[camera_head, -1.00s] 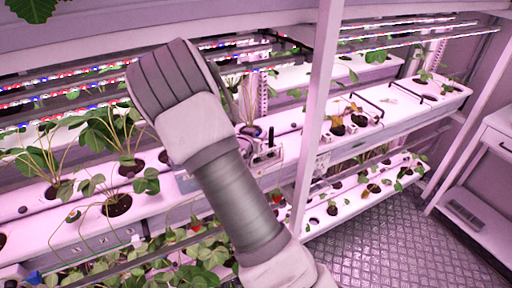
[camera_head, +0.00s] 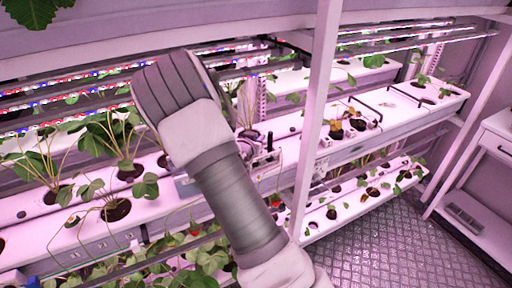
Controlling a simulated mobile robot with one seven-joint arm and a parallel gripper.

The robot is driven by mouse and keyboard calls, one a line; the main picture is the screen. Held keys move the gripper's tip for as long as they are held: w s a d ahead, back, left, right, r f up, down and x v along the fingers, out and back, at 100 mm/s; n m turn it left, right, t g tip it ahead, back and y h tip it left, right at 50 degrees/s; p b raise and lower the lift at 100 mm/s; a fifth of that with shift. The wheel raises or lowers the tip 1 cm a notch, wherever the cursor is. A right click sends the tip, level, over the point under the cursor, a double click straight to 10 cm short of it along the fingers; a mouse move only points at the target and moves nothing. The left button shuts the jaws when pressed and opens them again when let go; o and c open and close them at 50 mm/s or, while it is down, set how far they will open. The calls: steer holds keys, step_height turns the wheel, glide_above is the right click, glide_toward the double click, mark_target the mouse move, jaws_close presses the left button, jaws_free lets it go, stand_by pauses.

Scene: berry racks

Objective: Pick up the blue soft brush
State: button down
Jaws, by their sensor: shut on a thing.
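My arm rises from the bottom of the view to a bent joint at upper left and hides much of the middle shelf behind it. My gripper (camera_head: 266,158) shows only in part, as a small dark and grey shape just right of the arm, over the middle white planting trough. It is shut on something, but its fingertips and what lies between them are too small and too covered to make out. I cannot make out the blue soft brush anywhere in this view.
The white planting trough (camera_head: 300,123) holds plants and runs behind an upright post (camera_head: 318,110). A lower trough (camera_head: 335,207) with berry plants is below. Light bars hang above. The metal floor (camera_head: 375,250) at right is clear; a white cabinet (camera_head: 490,165) stands beyond it.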

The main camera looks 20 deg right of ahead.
step_height(320, 180, up, 10)
stand_by(0.5)
stand_by(0.9)
